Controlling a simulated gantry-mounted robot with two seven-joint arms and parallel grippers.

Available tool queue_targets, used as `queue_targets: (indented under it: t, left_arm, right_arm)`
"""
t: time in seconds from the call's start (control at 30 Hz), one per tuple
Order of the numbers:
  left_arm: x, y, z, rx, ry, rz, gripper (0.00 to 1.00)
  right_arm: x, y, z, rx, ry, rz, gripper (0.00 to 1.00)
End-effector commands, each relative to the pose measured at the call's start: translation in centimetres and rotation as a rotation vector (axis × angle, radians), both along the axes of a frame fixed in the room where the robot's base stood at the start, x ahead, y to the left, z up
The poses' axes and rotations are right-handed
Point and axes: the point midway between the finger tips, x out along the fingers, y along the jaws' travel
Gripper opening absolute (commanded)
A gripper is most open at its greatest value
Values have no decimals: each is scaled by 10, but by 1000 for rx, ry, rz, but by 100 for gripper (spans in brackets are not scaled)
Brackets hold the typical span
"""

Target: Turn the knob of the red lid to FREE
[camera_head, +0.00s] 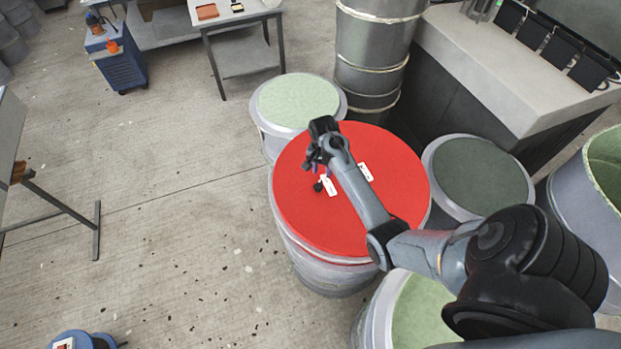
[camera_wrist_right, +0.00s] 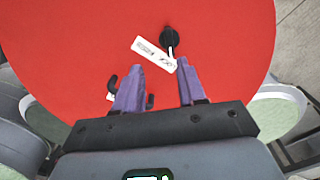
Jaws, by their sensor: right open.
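The red lid (camera_head: 300,220) closes a grey drum in the middle of the head view, and it fills much of the right wrist view (camera_wrist_right: 60,60). A black knob (camera_head: 318,186) sits on it beside a white label. In the wrist view the knob (camera_wrist_right: 169,37) has a short pointer towards the right end of its label (camera_wrist_right: 153,54); the print is too small to read. My right gripper (camera_wrist_right: 160,88) is open over the lid, its purple fingers apart, with the knob beyond the fingertips. It also shows in the head view (camera_head: 312,162). My left gripper is out of view.
A second white label (camera_head: 366,172) lies on the lid, partly near my forearm. A black hooked part (camera_wrist_right: 112,85) shows by the left finger. Drums with green lids (camera_head: 298,100) and a dark lid (camera_head: 478,175) stand close around. Open floor lies left.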

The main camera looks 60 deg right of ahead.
Motion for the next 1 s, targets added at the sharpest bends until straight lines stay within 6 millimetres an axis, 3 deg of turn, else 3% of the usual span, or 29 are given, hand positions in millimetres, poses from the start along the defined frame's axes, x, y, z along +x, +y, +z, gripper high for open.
queue_targets:
  t: [0.17, 0.7, 1.0]
  left_arm:
    - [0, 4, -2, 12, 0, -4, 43]
    - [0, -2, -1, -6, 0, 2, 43]
    - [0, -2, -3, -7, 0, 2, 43]
  right_arm:
    - [14, 0, 1, -1, -27, 1, 40]
    - [13, 0, -78, -2, -26, 2, 40]
    - [13, 0, -97, -3, -27, 2, 40]
